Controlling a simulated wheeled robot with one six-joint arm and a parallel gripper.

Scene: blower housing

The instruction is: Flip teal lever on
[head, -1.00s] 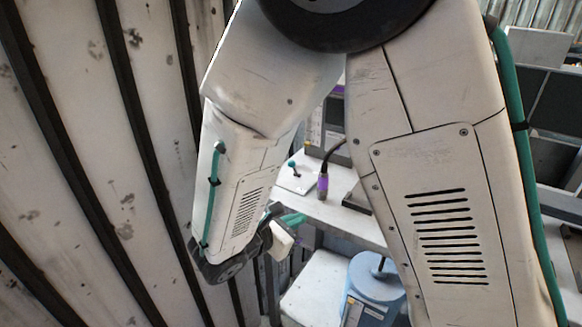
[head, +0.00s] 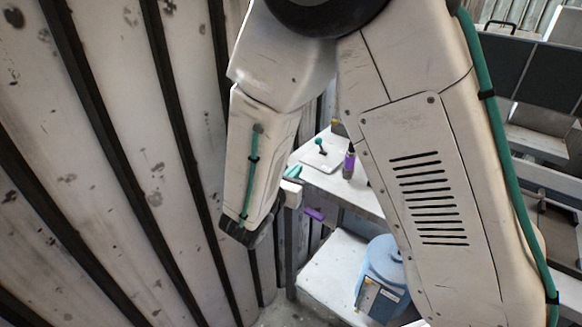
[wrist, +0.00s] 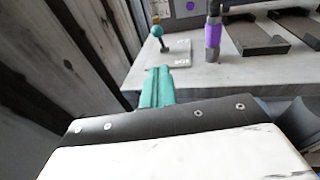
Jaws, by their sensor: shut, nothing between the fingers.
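The teal lever (head: 319,142) has a round teal knob on a dark stem. It stands on a white plate (head: 321,158) on the bench. In the wrist view the lever (wrist: 157,31) stands beyond my fingertips, its stem leaning and its plate marked with small lettering too blurred to read. My gripper (wrist: 164,70) has teal fingers, shut and empty, pointing toward the plate. They appear short of the lever, not touching it. In the head view the gripper (head: 291,171) shows only partly, at the left of the bench, behind my arm.
A purple-banded black handle (head: 349,162) stands right of the lever; it also shows in the wrist view (wrist: 212,40). Dark trays (wrist: 250,38) lie farther right. A blue canister (head: 385,270) stands below the bench. A ribbed wall (head: 110,170) runs close along the left.

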